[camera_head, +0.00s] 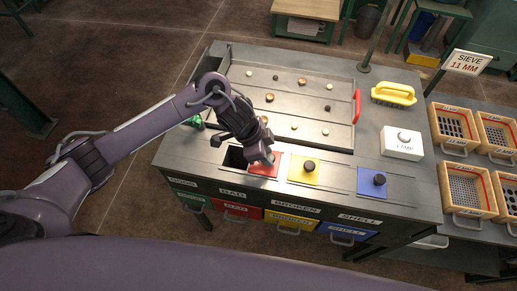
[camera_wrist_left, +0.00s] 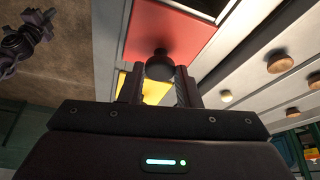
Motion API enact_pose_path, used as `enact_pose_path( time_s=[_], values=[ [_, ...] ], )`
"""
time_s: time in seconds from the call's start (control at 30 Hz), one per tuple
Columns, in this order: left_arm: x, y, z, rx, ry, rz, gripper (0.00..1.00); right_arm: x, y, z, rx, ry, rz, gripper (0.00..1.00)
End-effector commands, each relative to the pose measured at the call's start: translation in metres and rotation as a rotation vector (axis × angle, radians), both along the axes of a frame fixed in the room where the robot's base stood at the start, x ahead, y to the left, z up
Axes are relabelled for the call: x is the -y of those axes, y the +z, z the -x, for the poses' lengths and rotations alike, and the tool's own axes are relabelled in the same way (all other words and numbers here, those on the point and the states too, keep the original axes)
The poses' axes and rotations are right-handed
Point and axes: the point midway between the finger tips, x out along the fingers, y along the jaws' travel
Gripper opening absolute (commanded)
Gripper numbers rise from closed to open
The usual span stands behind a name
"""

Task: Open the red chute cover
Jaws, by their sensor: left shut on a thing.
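The red chute cover (camera_head: 264,171) lies on the grey bench top, beside a dark square chute opening (camera_head: 235,158) on its left and close to the yellow cover (camera_head: 303,176) on its right. In the left wrist view the red cover (camera_wrist_left: 165,32) carries a round black knob (camera_wrist_left: 159,66). My left gripper (camera_head: 267,158) is over the cover and shut on that knob, one finger on each side. The fingers hide part of the cover in the head view. A dark arm end, seemingly my right gripper (camera_wrist_left: 25,42), shows at the left wrist view's edge; its fingers are unclear.
A blue cover (camera_head: 371,184) is farther right. Behind is a shallow metal tray (camera_head: 240,72) with several small round pieces and a red handle (camera_head: 357,106). Labelled drawers line the front.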

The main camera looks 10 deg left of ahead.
Motion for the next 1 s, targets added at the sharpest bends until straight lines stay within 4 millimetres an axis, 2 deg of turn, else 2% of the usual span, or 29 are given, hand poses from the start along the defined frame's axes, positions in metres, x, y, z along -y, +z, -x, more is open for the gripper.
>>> enact_pose_path(
  time_s=[0.13, 0.17, 0.3, 0.67, 1.0],
  values=[
    [-0.001, 0.0, -0.001, 0.002, 0.001, -0.002, 0.0, 0.0, 0.0, 0.0, 0.0, 0.0, 0.0, 0.0],
    [-0.001, 0.0, -0.001, 0.002, 0.001, -0.002, 0.34, 0.0, 0.0, 0.0, 0.0, 0.0, 0.0, 0.0],
    [-0.001, 0.0, -0.001, 0.003, 0.001, -0.001, 0.52, 0.0, 0.0, 0.0, 0.0, 0.0, 0.0, 0.0],
    [-0.003, 0.006, -0.001, 0.004, 0.002, 0.001, 0.52, 0.0, -0.001, 0.0, 0.0, 0.0, 0.0, 0.0],
    [-0.024, 0.057, 0.003, 0.007, 0.0, -0.003, 0.52, 0.0, -0.005, 0.0, 0.0, 0.0, 0.0, 0.0]
  ],
)
